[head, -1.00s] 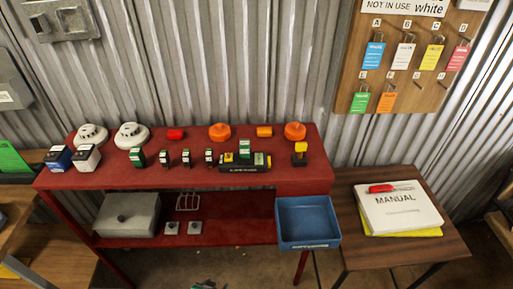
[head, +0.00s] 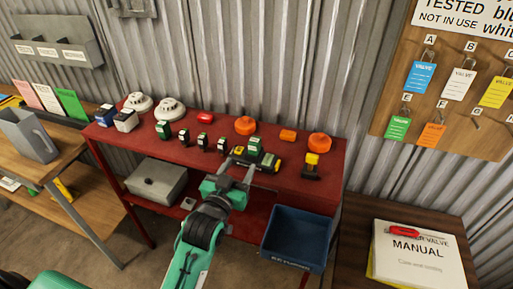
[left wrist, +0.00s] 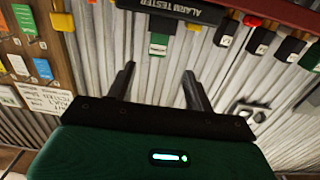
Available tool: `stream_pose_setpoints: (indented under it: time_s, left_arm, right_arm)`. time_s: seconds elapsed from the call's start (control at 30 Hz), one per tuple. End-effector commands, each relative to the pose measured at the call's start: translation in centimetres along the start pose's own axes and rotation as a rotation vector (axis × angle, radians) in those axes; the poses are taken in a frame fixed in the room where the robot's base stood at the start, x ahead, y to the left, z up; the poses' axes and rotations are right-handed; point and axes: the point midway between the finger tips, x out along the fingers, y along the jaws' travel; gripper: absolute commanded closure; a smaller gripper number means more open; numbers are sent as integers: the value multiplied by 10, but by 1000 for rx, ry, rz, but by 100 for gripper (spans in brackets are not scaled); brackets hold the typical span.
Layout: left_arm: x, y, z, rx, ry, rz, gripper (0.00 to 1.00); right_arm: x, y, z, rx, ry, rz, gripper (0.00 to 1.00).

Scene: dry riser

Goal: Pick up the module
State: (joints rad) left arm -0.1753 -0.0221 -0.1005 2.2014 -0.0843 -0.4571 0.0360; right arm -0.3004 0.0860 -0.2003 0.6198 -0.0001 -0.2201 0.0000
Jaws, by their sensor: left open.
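Several small dark modules with pale labels stand on the red shelf's top; a larger green one (head: 163,129) is at their left end. The alarm tester (head: 268,163) lies to their right, with a green-and-white module (head: 255,145) at it, also seen in the left wrist view (left wrist: 158,43). My left gripper (head: 241,166) is open and empty, in front of the tester. In the left wrist view its fingers (left wrist: 158,74) point toward the tester (left wrist: 190,10), with the green-and-white module showing beyond the gap. Which module is meant is unclear. My right gripper is not in view.
On the red shelf (head: 322,190) stand white detectors (head: 170,109), orange domes (head: 319,143) and a yellow-topped block (head: 311,165). A blue bin (head: 295,238) hangs at its front right. A manual (head: 418,250) lies on the table at right.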

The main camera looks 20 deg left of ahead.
Motion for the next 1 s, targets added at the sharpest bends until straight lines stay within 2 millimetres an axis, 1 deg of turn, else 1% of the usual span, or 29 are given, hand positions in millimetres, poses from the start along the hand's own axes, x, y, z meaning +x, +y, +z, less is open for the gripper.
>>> stream_pose_setpoints:
  time_s: [0.03,0.13,0.2,0.3,0.53,0.7,0.8,0.9,1.0]
  left_arm:
    - [11,0,-3,-1,2,0,47]
    - [30,0,-3,-1,1,0,47]
    - [41,0,-3,-1,0,0,47]
    - [54,0,-1,-1,0,0,47]
    - [67,1,-1,-1,-1,1,47]
    - [89,3,-1,-1,-1,1,47]
    - [102,3,1,-1,-1,1,47]
    - [111,3,2,-1,-1,1,47]
    - [114,3,3,-1,-1,1,47]
  right_arm:
    - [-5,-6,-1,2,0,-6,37]
    - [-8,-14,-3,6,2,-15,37]
    - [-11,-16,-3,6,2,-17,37]
    - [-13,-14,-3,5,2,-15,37]
    - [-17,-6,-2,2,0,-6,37]
    - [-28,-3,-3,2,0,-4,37]
    - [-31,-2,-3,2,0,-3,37]
    - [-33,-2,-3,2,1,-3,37]
    - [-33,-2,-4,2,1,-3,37]
